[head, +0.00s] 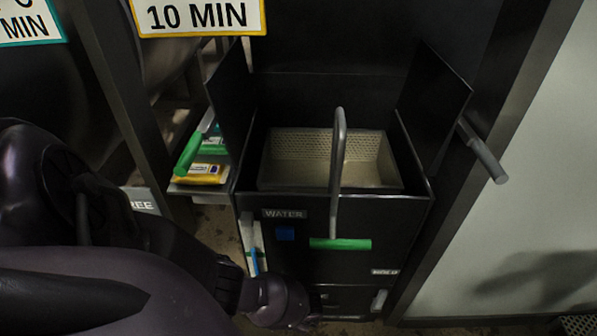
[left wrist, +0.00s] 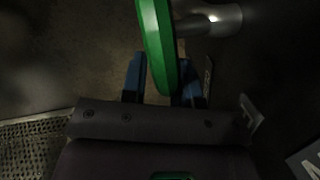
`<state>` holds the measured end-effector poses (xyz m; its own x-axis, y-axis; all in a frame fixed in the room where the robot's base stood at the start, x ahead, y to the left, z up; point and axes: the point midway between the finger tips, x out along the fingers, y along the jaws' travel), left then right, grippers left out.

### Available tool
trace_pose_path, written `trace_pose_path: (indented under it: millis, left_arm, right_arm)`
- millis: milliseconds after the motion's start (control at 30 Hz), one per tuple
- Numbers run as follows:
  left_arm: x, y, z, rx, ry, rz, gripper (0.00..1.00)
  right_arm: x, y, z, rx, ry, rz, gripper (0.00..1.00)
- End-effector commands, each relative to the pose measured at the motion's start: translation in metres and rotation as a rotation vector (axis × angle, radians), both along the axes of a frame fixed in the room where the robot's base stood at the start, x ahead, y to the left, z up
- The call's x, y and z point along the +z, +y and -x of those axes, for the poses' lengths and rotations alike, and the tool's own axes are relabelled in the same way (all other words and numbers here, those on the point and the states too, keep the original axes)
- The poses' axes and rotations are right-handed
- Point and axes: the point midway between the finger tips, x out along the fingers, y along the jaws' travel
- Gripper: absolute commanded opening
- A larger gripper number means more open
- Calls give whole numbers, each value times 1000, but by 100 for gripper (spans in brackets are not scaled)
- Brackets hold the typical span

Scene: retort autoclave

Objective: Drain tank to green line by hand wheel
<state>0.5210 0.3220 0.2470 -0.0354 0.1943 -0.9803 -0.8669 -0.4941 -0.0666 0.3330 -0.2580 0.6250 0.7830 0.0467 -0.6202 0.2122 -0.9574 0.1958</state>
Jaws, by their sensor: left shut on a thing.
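The black tank (head: 330,222) stands ahead, marked WATER, with its top open. A narrow white gauge (head: 246,235) with a blue strip (head: 254,262) runs down the left of its front. The green line cannot be made out clearly. In the left wrist view, the blue fingers of my left gripper (left wrist: 160,85) are shut on a green grip part (left wrist: 156,35), which I take to be the hand wheel's. A grey metal cylinder (left wrist: 215,20) sits beside it. In the head view my left arm reaches low before the tank and hides its fingers. My right gripper is not in view.
A perforated basket (head: 325,145) sits inside the open top. A grey bent lever with a green bar (head: 340,244) hangs over the front. A side shelf (head: 190,189) holds a yellow packet (head: 200,174). A grey handle (head: 485,155) sticks out at right.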

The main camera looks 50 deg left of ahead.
Motion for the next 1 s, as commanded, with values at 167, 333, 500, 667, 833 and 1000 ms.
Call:
trace_pose_path:
  millis: [167,333,500,667,833,1000]
  left_arm:
    - [11,9,-6,-4,-116,77,4]
    - [13,10,-4,-6,-199,149,4]
    - [16,10,-3,-6,-263,203,4]
    - [18,11,-3,-7,-297,232,4]
    - [19,12,-5,-4,-314,243,4]
    - [20,12,-5,-5,-316,245,4]
  right_arm:
    - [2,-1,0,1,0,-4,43]
    - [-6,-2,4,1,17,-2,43]
    - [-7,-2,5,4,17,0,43]
    - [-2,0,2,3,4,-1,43]
    - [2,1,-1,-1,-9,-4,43]
    - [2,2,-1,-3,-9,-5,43]
